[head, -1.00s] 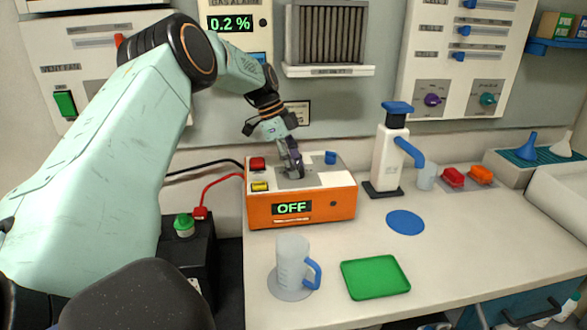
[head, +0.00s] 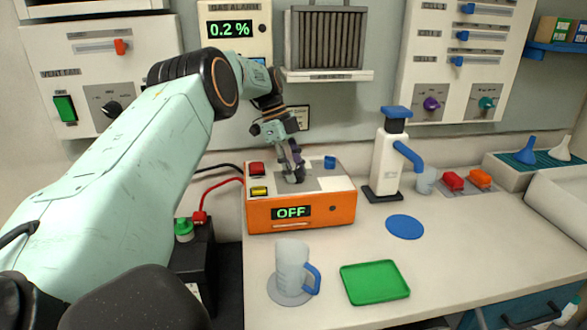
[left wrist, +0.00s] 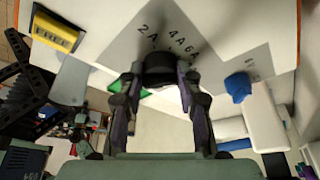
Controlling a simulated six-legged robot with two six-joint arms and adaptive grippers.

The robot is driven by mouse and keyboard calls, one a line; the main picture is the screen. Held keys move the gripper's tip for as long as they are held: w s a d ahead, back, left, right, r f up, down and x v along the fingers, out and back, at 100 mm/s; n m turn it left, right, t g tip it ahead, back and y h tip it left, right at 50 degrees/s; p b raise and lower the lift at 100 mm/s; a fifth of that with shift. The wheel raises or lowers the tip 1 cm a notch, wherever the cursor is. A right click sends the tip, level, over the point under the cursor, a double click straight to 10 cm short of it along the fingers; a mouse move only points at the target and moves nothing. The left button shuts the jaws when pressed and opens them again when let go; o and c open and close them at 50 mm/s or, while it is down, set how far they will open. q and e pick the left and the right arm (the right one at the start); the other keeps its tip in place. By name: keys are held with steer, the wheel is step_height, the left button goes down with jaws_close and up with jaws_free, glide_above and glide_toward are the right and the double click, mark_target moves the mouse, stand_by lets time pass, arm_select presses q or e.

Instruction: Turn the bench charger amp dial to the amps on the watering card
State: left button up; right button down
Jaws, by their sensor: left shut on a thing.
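The orange bench charger (head: 340,209) stands on the bench and its display reads OFF. My left gripper (head: 294,170) is over its top panel, shut on the dark amp dial (head: 294,178). In the left wrist view, the fingers (left wrist: 158,95) are on either side of the black dial (left wrist: 160,68). Markings 2A, 4A and 6A (left wrist: 185,45) show on the grey plate beside it. The dial's pointer cannot be made out. A blue knob (head: 330,161) is at the plate's right. No watering card can be made out. My right gripper is not in view.
A white dispenser (head: 390,160) stands to the right. A black battery (head: 196,250) is at left.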

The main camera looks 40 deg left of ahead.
arm_select(q)
steer(key=o, duration=1.1)
steer(key=shift+d, duration=0.2)
steer(key=shift+o, duration=0.2)
steer(key=shift+a, duration=0.1)
steer(key=shift+a, duration=0.1)
